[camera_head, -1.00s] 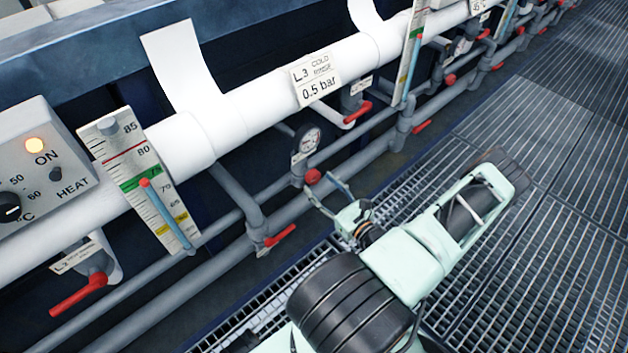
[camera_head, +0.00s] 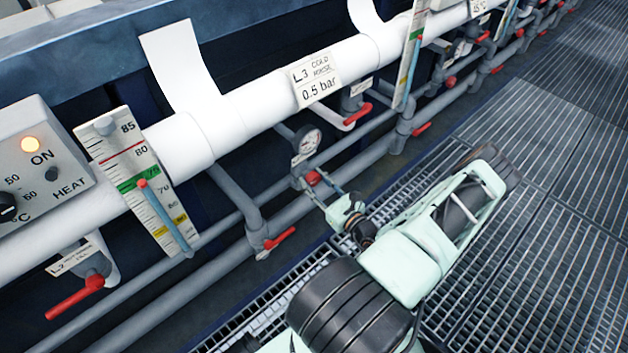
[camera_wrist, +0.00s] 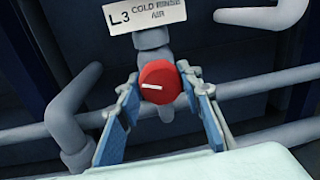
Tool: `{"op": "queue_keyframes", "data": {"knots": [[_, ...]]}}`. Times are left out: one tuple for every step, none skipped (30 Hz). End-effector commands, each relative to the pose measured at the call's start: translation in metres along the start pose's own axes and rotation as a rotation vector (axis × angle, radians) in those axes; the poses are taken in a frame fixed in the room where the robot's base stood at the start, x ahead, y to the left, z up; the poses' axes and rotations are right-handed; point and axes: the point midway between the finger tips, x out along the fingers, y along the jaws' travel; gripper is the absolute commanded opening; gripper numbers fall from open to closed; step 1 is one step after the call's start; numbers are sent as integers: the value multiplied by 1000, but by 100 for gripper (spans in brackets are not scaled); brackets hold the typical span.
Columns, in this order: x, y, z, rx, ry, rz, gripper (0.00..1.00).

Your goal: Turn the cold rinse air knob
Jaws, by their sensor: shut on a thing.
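The red cold rinse air knob (camera_wrist: 158,82) is in the middle of the wrist view, round with a white pointer line aimed left and slightly up. A white label reading L3 COLD RINSE AIR (camera_wrist: 146,14) sits just above it. In the head view my gripper (camera_head: 318,190) reaches the knob from the lower right.
Grey pipes run beside and below the knob, including a bent pipe (camera_wrist: 70,130) at left in the wrist view. Red lever handles (camera_head: 280,238) (camera_head: 358,113) are on nearby pipes. A white sign reads L3 COLD RINSE, 0.5 bar (camera_head: 315,79). Grated floor (camera_head: 540,220) is clear at right.

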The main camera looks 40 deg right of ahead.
Motion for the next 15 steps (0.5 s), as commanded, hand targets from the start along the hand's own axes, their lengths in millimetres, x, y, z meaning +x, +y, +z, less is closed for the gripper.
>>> {"op": "queue_keyframes", "data": {"knots": [[0, -1, 0, 0, 0, -2, 9], [0, -1, 0, 3, 1, -2, 9], [0, -1, 0, 13, 2, -2, 9], [0, -1, 1, 25, 3, -2, 9], [0, -1, 1, 40, 4, -2, 9], [0, -1, 2, 68, 7, -2, 9], [0, -1, 2, 90, 9, -1, 9], [0, -1, 2, 112, 12, -1, 9], [0, -1, 2, 142, 15, -1, 9], [0, -1, 2, 163, 17, -1, 9], [0, -1, 2, 182, 19, -1, 9], [0, -2, 1, 203, 21, -1, 9], [0, -2, 1, 217, 23, -1, 9], [0, -2, 1, 227, 24, -1, 9], [0, -2, 0, 239, 25, -1, 9]]}}
